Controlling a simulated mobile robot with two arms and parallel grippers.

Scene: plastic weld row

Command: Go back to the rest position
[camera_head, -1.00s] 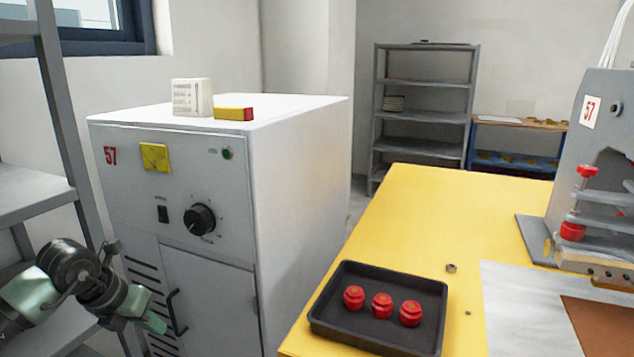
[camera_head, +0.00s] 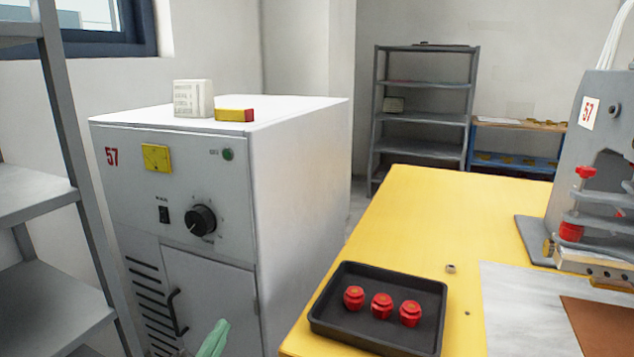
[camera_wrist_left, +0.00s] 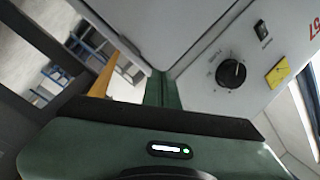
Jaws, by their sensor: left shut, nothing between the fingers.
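My left gripper (camera_head: 214,340) shows only as a green fingertip at the bottom edge of the head view, in front of the lower door of the grey cabinet (camera_head: 300,200). It is shut and empty. In the left wrist view its green fingers (camera_wrist_left: 160,90) are together, with the cabinet's face and black knob (camera_wrist_left: 231,73) beyond them. The rest of the left arm is below the head view. My right gripper is in neither view.
A yellow table (camera_head: 440,210) stands to the right. It carries a black tray (camera_head: 336,334) with three red knobs (camera_head: 382,306) and a grey machine (camera_head: 590,150). A grey shelf rack (camera_head: 35,290) stands at the left. A white box (camera_head: 193,98) sits on the cabinet.

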